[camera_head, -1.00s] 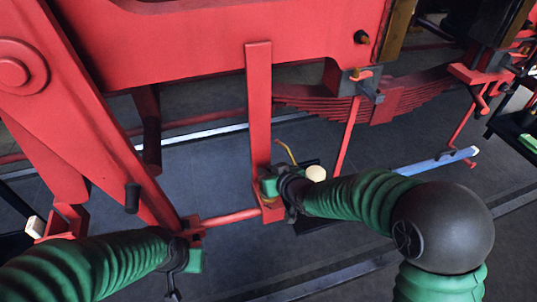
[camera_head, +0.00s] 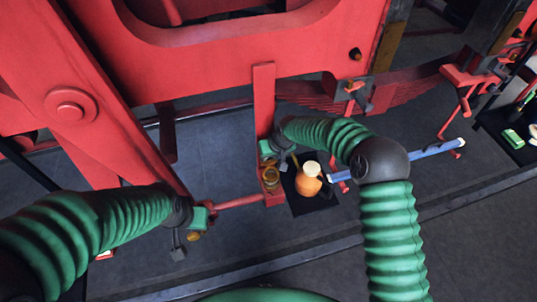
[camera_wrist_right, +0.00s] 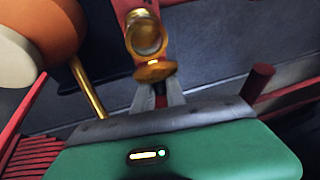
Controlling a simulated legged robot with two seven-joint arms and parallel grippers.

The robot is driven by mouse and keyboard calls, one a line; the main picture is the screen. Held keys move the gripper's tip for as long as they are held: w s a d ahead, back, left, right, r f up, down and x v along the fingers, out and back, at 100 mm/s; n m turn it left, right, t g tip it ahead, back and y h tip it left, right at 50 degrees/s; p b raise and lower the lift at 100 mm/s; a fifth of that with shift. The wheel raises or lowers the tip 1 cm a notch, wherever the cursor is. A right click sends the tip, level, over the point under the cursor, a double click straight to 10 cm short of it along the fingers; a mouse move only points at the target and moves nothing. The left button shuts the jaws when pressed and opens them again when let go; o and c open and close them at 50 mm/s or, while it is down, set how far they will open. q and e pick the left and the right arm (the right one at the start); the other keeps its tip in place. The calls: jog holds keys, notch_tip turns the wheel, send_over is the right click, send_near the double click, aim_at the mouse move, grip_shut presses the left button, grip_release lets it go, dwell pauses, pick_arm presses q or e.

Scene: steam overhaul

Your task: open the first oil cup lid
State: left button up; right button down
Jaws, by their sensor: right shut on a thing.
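The brass oil cup (camera_head: 271,184) sits on the red bracket at the foot of the red upright bar. In the right wrist view, the cup (camera_wrist_right: 146,36) shows its round open mouth. Its brass lid (camera_wrist_right: 155,71) is swung away from the mouth, on the near side. My right gripper (camera_wrist_right: 159,94) is shut with its fingertips at the lid; in the head view its fingertips are hard to make out beside the cup. My left gripper (camera_head: 179,250) hangs low at the left, by the end of the red rod; its finger gap is unclear.
An orange oil can (camera_head: 308,185) with a cream top stands on a black tray (camera_head: 318,203) just right of the cup. Its brass spout (camera_wrist_right: 88,90) passes close to my right gripper. A blue bar (camera_head: 425,152) lies further right. The grey floor in front is clear.

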jog(key=shift+w, duration=0.15)
jog(key=c, duration=1.7)
grip_release()
jog(key=o, duration=0.3)
jog(key=shift+w+a+f, duration=0.1)
jog(key=b+v, duration=0.3)
jog(key=v, duration=1.3)
jog(key=shift+r, duration=0.4)
